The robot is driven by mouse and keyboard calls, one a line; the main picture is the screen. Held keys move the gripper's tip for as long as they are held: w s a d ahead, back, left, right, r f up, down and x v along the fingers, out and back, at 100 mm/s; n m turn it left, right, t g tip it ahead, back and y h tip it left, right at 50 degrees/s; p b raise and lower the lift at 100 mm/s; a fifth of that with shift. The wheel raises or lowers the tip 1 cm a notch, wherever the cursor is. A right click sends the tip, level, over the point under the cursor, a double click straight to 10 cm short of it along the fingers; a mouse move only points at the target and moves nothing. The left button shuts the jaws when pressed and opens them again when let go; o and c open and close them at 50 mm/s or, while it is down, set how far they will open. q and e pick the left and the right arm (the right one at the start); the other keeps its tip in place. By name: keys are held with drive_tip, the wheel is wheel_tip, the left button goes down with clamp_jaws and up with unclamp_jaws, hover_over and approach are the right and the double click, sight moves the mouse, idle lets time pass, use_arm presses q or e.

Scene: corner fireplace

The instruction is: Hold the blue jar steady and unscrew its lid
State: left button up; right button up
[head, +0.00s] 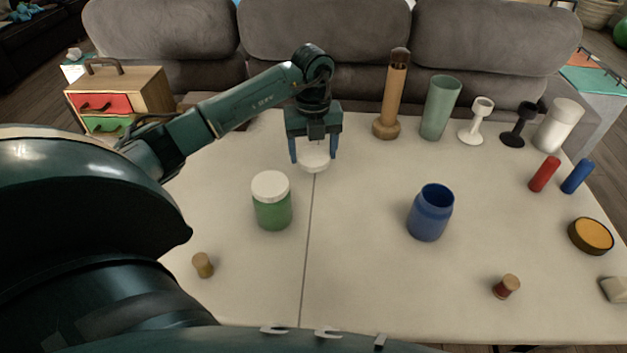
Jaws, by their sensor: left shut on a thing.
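The blue jar (428,221) stands upright on the table, right of the middle. Its top is open and its dark inside shows; no lid sits on it. My left gripper (313,161) points down over the far middle of the table, apart from the jar and to its left. It is shut on a round white lid (315,164) held between its two fingers. I cannot tell whether the lid touches the table. My right gripper is not in view.
A green jar (272,211) with a white lid stands left of the blue jar. A wooden bottle (391,97), a green cup (439,108), goblets and a white cylinder line the back. Small spools, red and blue cylinders and an orange-topped tin (591,236) lie around the sides.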

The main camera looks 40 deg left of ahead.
sight(313, 154)
use_arm(q)
wheel_tip(313, 154, down, 8)
drive_tip(key=shift+f, duration=0.15)
idle(0.3)
drive_tip(key=o, duration=1.1)
drive_tip(key=shift+f, duration=0.15)
wheel_tip(313, 154, up, 12)
drive_tip(key=shift+r, duration=0.2)
